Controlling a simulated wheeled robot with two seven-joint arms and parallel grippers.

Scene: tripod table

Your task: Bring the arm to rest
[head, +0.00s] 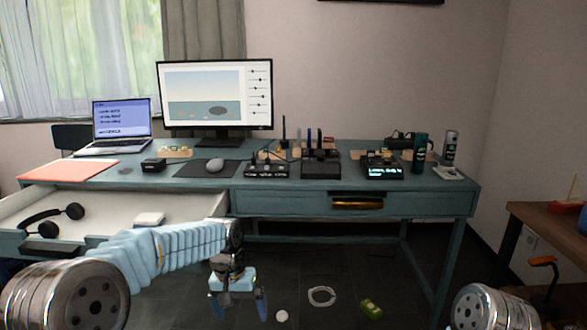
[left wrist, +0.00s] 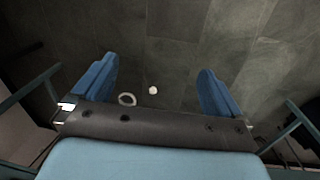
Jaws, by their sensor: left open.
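My left arm reaches in from the left in the head view, and its gripper (head: 239,304) hangs pointing down in front of the desk. The left gripper is open and empty, with its two blue fingers well apart. The right gripper is not in view; only a metallic joint of my right arm shows at the lower right of the head view.
The teal desk (head: 220,183) carries a laptop (head: 122,120), a monitor (head: 216,95) and several small devices. Its left drawer (head: 95,225) is pulled out, holding headphones (head: 53,218). A green object (head: 371,308) lies on the floor. A brown table (head: 545,225) stands right.

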